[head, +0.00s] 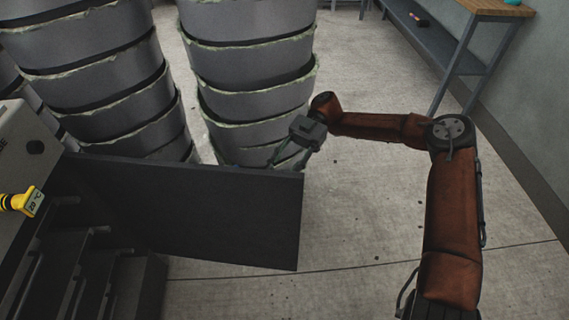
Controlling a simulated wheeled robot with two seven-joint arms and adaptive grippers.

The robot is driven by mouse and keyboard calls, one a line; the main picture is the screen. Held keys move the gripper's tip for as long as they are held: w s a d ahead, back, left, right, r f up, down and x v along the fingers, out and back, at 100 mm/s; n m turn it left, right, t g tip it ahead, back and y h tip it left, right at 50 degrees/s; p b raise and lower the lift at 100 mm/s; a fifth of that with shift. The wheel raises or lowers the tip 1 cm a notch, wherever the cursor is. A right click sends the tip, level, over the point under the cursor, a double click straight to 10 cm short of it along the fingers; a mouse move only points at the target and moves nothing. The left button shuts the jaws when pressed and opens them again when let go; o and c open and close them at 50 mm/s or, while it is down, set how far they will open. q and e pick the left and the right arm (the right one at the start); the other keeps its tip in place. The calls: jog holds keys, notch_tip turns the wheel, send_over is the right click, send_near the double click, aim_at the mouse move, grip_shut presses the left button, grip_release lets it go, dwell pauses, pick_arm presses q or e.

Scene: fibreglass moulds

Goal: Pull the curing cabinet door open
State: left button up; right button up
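The dark curing cabinet door (200,215) stands swung out from the grey cabinet (22,150) at the left. The cabinet's inside, with dark shelf-like parts (75,275), shows below the door. My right arm comes in from the right, and its gripper (286,163) is at the door's far side, by the top edge near the free end. Its two fingers are spread apart. Their tips are close to the door's edge and partly hidden, so I cannot tell whether they touch it. My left gripper is not in view.
Tall stacks of grey round moulds (250,70) with rough pale rims stand behind the door. A workbench (490,8) runs along the right wall. The concrete floor (365,220) between is clear.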

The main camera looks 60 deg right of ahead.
pick_arm(q)
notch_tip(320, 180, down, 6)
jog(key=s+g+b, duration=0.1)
jog(key=b, duration=0.3)
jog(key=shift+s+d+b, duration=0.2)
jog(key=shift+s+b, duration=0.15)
jog(key=shift+b, duration=0.05)
pick_arm(e)
jog(key=w+d+f+m, duration=0.1)
jog(key=w+d+f, duration=0.2)
jog(key=d, duration=0.4)
jog(key=shift+w+d+f, duration=0.15)
jog(key=shift+w+f, duration=0.15)
jog(key=shift+f, duration=0.2)
jog(key=shift+c, duration=0.2)
